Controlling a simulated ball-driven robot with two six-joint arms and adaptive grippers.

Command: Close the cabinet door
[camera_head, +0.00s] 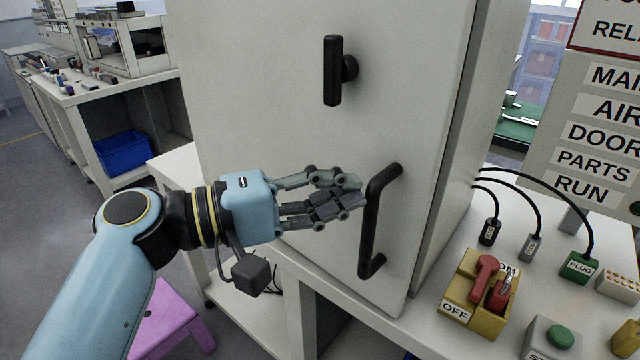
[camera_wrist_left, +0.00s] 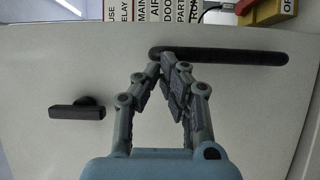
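The pale grey cabinet door (camera_head: 265,110) fills the middle of the head view. A dark seam runs down its right side; how far ajar it stands is hard to tell. A black bar handle (camera_head: 371,230) is on its lower right, and it also shows in the left wrist view (camera_wrist_left: 245,57). A black latch knob (camera_head: 333,70) sits higher up. My left gripper (camera_head: 360,191) is in front of the door, fingertips together just left of the bar handle. In the left wrist view the fingertips (camera_wrist_left: 166,64) overlap the handle's end; contact is unclear. My right gripper is out of view.
A yellow switch box (camera_head: 470,310) with red levers, several plugs with black cables and a green button box (camera_head: 550,340) stand on the white bench right of the cabinet. A sign board (camera_head: 600,130) stands behind. A purple stool (camera_head: 170,325) is below my left arm.

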